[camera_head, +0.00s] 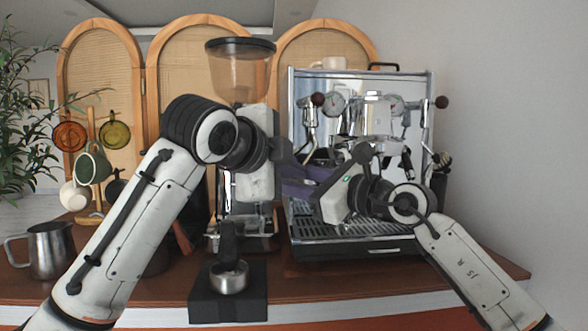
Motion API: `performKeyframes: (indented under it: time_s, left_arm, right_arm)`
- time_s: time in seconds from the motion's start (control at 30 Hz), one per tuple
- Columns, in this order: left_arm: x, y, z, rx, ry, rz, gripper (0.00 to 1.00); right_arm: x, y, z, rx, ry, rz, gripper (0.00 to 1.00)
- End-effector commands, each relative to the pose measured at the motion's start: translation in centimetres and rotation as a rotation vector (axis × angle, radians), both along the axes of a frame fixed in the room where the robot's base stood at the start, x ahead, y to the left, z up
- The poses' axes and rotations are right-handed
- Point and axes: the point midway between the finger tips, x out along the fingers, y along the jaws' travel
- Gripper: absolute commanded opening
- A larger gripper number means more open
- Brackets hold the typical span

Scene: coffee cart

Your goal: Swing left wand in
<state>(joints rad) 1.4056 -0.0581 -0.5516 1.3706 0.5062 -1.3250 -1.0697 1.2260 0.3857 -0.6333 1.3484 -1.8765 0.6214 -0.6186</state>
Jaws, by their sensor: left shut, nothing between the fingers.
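The espresso machine (300,85) is chrome and stands at the right of the counter. Its left wand (311,128) is a thin silver tube that hangs at the machine's left front, below a dark round knob (318,99). Its lower end is hidden behind my grippers. My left gripper (300,180) is shut and empty, in front of the machine's left side near the wand; I cannot tell whether it touches it. My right gripper (330,190) is in front of the machine's middle, close to the left one; its fingers are not clear.
A coffee grinder (240,75) stands left of the machine, partly behind my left arm. A portafilter (229,278) rests on a black block (205,305) at the front. A steel pitcher (50,250) and a mug tree (91,140) stand at the left.

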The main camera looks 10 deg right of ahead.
Motion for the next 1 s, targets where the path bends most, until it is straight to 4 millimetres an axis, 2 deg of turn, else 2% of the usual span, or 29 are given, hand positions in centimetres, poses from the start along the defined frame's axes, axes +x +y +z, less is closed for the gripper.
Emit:
performKeyframes:
  time_s: [0.03,0.33,0.6,0.67,0.77,0.87,1.0]
  left_arm:
    - [0.2,0.1,-0.4,0.006,0.007,0.004,0.00]
    - [0.2,0.1,-0.5,0.006,0.007,0.004,0.00]
    - [0.1,0.0,-0.3,0.003,0.004,0.003,0.00]
    - [0.1,0.0,-0.2,0.003,0.004,0.002,0.00]
    - [0.1,0.0,-0.2,0.002,0.003,0.002,0.00]
    - [0.1,0.0,-0.2,0.002,0.001,0.001,0.00]
    - [0.1,0.0,-0.1,0.002,0.001,0.001,0.00]
  right_arm:
    - [-0.8,-0.6,0.8,0.007,-0.018,0.001,0.30]
    - [-5.2,-5.3,0.2,0.003,-0.012,-0.003,0.30]
    - [-7.6,-7.6,-0.4,0.002,-0.001,0.000,0.30]
    - [-7.9,-7.4,-0.7,0.015,0.008,0.011,0.30]
    - [-8.8,-5.7,-2.0,0.089,0.053,0.066,0.30]
    - [-10.6,-2.7,-4.1,0.255,0.152,0.168,0.30]
    - [-13.9,1.1,-7.3,0.622,0.385,0.316,0.30]
